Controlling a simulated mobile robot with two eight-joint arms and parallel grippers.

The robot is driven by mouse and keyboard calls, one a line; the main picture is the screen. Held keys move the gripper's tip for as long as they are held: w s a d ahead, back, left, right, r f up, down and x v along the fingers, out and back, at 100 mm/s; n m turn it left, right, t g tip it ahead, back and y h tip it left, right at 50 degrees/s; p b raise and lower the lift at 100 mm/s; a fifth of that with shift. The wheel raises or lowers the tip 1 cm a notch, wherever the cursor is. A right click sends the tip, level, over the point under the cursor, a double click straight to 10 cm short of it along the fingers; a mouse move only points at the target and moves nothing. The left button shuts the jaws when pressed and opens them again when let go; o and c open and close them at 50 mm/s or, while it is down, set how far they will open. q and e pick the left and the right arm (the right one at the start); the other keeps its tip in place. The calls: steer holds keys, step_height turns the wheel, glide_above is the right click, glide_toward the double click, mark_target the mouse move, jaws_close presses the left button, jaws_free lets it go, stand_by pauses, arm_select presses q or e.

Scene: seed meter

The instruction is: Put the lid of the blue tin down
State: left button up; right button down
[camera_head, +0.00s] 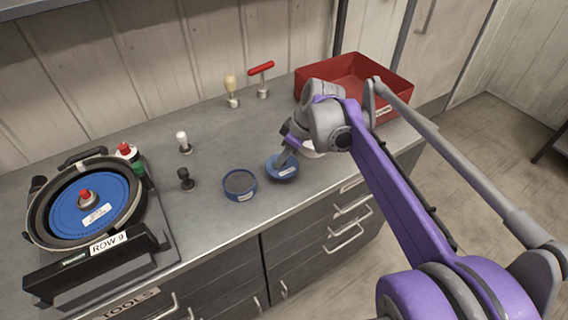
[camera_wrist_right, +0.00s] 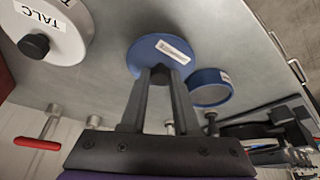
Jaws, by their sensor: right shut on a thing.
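The blue lid (camera_head: 284,168) with a white label is at the tip of my right gripper (camera_head: 285,155). The tin (camera_wrist_right: 210,90) also shows beside the lid in the wrist view. I cannot tell whether the lid touches the counter. My left gripper is not in view.
A white talc tin (camera_wrist_right: 48,28) is close by, partly behind my right arm in the head view. A red bin (camera_head: 320,78) stands at the back right. The seed meter (camera_head: 90,205) is at the left. Small tools stand on the grey counter (camera_head: 215,135); its front edge is near.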

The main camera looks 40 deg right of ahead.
steer(key=shift+f, duration=1.2)
steer(key=shift+f, duration=0.1)
steer(key=c, duration=0.7)
jaws_free()
steer(key=shift+o, duration=0.2)
steer(key=p+v, duration=0.1)
steer(key=v, duration=1.1)
steer(key=shift+s, duration=0.1)
steer(key=s+a+f+m+h+p, duration=0.1)
steer(key=s+a+f+m+p, duration=0.1)
steer(key=s+a+f, duration=0.3)
steer(key=s+a+f+m+t+p, duration=0.1)
steer(key=s+a+f, duration=0.5)
steer(key=a, duration=0.7)
step_height(320, 180, down, 2)
steer(key=m+p, duration=0.1)
steer(key=p, duration=0.1)
steer(key=shift+s+a+m+h+p, duration=0.2)
steer(key=shift+a+m+h+p, duration=0.05)
steer(key=shift+m+h+p, duration=0.15)
